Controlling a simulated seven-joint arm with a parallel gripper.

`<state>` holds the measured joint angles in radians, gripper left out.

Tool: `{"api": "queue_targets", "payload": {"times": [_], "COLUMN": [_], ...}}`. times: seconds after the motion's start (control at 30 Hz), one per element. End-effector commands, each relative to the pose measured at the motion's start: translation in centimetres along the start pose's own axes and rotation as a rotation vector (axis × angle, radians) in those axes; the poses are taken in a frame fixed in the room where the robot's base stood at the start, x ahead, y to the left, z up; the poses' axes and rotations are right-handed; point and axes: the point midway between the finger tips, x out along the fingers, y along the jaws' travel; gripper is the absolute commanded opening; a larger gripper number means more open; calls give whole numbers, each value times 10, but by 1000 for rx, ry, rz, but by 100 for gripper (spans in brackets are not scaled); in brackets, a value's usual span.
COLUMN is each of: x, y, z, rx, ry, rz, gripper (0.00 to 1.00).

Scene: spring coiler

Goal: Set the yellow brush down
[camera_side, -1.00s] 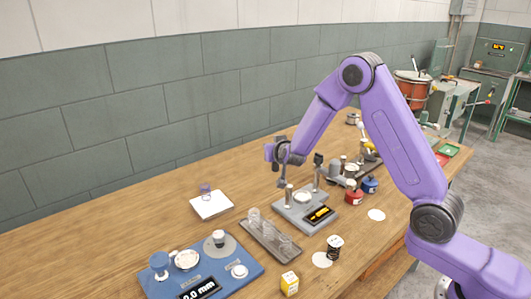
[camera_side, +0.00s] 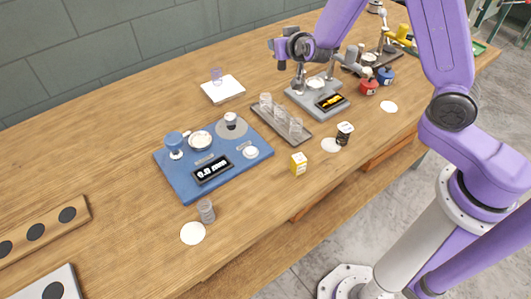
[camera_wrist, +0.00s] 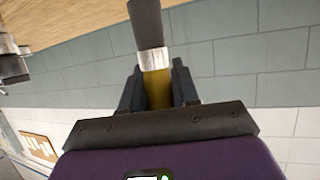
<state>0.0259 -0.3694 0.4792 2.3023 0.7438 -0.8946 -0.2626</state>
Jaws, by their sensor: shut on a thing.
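In the wrist view, my gripper (camera_wrist: 157,80) is shut on the yellow brush (camera_wrist: 158,92). Its yellow handle lies between the two dark fingers, with a silver band (camera_wrist: 154,58) and a dark end (camera_wrist: 146,22) beyond the fingertips. Bench, wall and floor appear in the background. In the side view, my gripper (camera_side: 281,56) is above the back of the bench, beside the grey device with a yellow display (camera_side: 331,101). The held brush cannot be made out there.
The wooden bench (camera_side: 110,110) has free room at left and back.

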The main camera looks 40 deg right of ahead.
Motion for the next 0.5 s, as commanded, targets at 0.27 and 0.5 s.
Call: {"api": "queue_targets", "payload": {"times": [0.27, 0.5], "x": [-38, -80], "y": [-64, -108], "z": [27, 52], "rx": [-78, -143], "ry": [-2, -1], "rz": [-181, -335], "gripper": [0, 0]}}
